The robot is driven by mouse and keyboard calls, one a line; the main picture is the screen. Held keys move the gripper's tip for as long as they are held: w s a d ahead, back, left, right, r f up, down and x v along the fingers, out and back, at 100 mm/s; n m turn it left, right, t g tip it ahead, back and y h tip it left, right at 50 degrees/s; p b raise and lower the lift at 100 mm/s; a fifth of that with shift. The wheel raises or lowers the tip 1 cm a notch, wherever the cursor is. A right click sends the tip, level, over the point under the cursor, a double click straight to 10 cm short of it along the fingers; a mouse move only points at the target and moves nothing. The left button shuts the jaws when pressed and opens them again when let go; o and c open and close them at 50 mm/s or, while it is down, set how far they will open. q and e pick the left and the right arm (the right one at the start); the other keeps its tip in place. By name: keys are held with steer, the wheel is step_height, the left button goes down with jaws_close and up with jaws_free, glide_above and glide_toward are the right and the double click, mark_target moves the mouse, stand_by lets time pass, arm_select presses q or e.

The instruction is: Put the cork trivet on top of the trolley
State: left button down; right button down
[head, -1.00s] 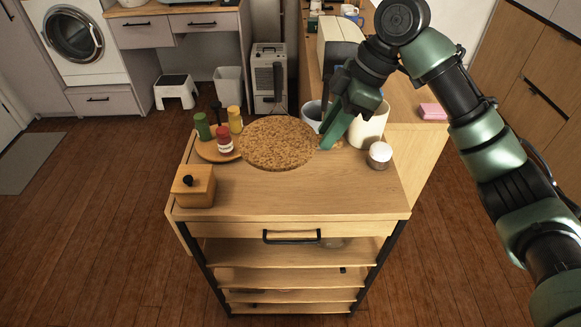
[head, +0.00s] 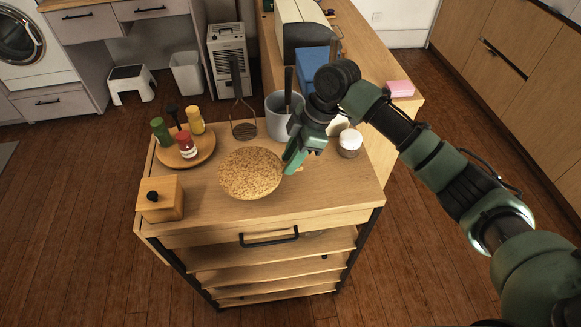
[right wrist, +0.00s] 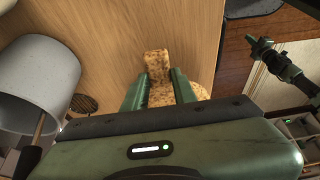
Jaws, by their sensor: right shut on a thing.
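The round, speckled brown cork trivet (head: 251,172) is over the front middle of the wooden trolley top (head: 330,190). My right gripper (head: 293,160) is shut on its right edge. In the right wrist view, part of the trivet (right wrist: 157,64) shows between the two green fingers of the right gripper (right wrist: 160,88); my gripper body hides much of it. I cannot tell whether the trivet touches the trolley top or is just above it. A dark green and black part in the right wrist view (right wrist: 285,65) looks like my left gripper; its jaws are unclear.
A round wooden tray (head: 205,155) with several small bottles stands at the back left. A wooden box (head: 161,198) with a black knob is front left. A masher (head: 243,128) and a grey pot (head: 277,118) are behind. A white-lidded jar (head: 350,142) is at right.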

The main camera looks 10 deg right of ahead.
mark_target(291, 179)
steer(key=shift+f, duration=0.55)
step_height(291, 179, down, 3)
steer(key=shift+f+p, duration=0.2)
steer(key=shift+p, duration=0.2)
steer(key=shift+f, duration=0.1)
steer(key=c, duration=1.1)
jaws_free()
steer(key=shift+c, duration=0.2)
arm_select(q)
steer(key=shift+s+r, duration=0.2)
steer(key=shift+r, duration=0.2)
step_height(291, 179, down, 2)
steer(key=shift+w+b, duration=0.15)
steer(key=shift+b, duration=0.9)
arm_select(e)
steer(key=v, duration=1.2)
